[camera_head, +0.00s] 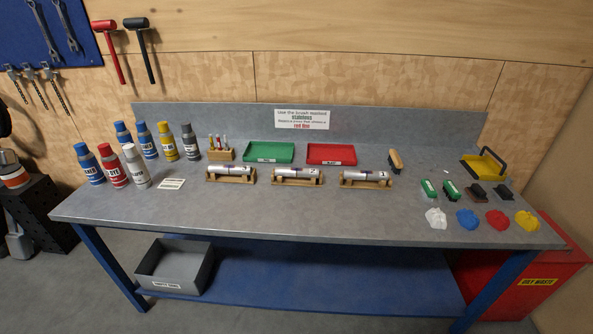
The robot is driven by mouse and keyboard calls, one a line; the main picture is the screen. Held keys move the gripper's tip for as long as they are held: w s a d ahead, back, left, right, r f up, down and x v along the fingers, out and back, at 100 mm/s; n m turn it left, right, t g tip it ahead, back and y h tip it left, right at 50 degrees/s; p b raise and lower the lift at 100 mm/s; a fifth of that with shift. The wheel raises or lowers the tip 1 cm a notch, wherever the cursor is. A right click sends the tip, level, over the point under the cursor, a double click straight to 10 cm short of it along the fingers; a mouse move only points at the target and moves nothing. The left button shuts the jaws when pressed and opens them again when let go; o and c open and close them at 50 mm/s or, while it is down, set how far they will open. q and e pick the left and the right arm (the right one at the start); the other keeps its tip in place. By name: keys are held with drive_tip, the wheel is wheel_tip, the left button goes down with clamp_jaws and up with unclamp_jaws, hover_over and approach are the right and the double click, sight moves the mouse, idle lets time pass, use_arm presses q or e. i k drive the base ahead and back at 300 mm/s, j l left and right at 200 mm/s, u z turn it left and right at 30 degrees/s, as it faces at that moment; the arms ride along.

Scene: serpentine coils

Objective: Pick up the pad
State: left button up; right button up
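Several small pads or blocks lie in a row on the right of the grey workbench (330,222). Neither of my grippers is in view.
Crumpled cloths, white (436,218), blue (467,219), red (497,220) and yellow (527,220), lie in front. A yellow dustpan-like tray (484,163) and a brush (395,161) are behind. Metal cylinders on wooden cradles (297,177) stand mid-bench. Bottles (114,167) stand left.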

sight(476, 191)
drive_tip(key=z, duration=1.3)
